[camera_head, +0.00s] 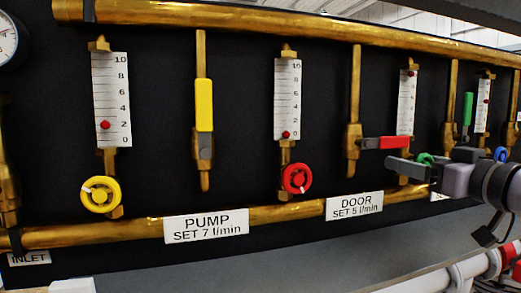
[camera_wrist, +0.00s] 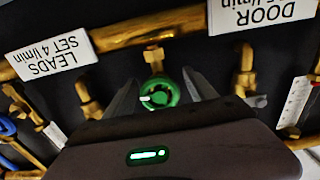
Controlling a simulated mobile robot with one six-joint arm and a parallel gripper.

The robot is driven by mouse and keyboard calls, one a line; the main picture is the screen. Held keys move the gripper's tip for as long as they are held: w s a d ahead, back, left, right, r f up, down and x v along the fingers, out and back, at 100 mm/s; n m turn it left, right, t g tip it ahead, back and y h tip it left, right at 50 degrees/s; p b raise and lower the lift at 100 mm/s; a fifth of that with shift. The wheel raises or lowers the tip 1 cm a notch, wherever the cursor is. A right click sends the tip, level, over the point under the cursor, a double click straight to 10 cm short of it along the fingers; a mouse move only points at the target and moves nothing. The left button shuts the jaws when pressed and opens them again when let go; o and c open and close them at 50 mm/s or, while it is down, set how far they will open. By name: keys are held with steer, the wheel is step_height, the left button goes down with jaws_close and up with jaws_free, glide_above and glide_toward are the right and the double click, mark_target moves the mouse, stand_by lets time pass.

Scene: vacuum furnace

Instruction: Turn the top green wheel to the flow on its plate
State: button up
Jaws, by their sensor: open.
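The green wheel (camera_wrist: 162,93) sits between the two fingers of my open gripper (camera_wrist: 161,80) in the wrist view, with dark gaps on both sides. It carries a white mark on its left in that view. In the head view the wheel (camera_head: 426,159) is partly hidden by my gripper (camera_head: 412,165). The white scale above it (camera_head: 404,105) has a red float near the top, by the 10; its lower end is partly covered. A LEADS plate (camera_wrist: 50,52) reads SET 4 l/min, upside down in the wrist view.
A red lever (camera_head: 392,142) sticks out close to the left of the scale, just above my gripper. A red wheel (camera_head: 296,179) and a yellow wheel (camera_head: 101,195) are further left. A blue wheel (camera_head: 500,154) is to the right. A DOOR plate (camera_head: 354,206) hangs below.

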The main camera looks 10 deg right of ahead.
steer(key=shift+w, duration=0.25)
steer(key=shift+s, duration=0.1)
steer(key=c, duration=1.4)
steer(key=shift+b, duration=0.35)
